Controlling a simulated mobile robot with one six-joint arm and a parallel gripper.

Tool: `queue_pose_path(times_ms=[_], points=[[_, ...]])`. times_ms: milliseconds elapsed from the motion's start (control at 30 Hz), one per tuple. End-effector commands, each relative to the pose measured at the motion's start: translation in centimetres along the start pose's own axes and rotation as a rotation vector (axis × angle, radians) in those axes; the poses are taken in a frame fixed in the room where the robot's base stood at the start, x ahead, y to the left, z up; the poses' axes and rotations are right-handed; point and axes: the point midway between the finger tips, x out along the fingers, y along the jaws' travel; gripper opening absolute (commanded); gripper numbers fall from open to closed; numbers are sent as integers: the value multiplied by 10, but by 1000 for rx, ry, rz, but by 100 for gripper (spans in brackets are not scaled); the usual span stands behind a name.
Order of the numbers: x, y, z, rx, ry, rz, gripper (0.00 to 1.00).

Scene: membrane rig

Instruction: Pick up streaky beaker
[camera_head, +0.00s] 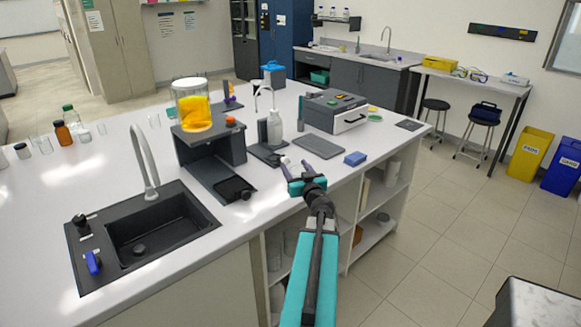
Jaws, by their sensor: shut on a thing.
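My gripper (293,167) is at the end of the teal arm, over the front edge of the white bench. It is shut on a small pale thing between its fingers. The thing is mostly hidden and too small to tell whether it is the streaky beaker. Clear glass vessels (45,145) stand at the left of the bench, too far off to show streaks. A large glass vessel with orange liquid (195,108) stands on a dark grey rig, left of my gripper.
A white bottle (274,128) stands on a dark stand just behind my gripper. A grey flat plate (318,147) and a blue block (355,158) lie to its right. A grey box instrument (334,110) is behind these. The black sink (145,235) is at the front left.

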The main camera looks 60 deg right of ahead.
Motion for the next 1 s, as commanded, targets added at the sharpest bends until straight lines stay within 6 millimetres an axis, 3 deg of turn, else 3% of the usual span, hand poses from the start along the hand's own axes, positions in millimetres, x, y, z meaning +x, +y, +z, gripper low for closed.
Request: queue_pose_path(times_ms=[500,1000], points=[[-44,17,-5,-1,0,1,29],[-65,25,-8,0,0,-1,29]])
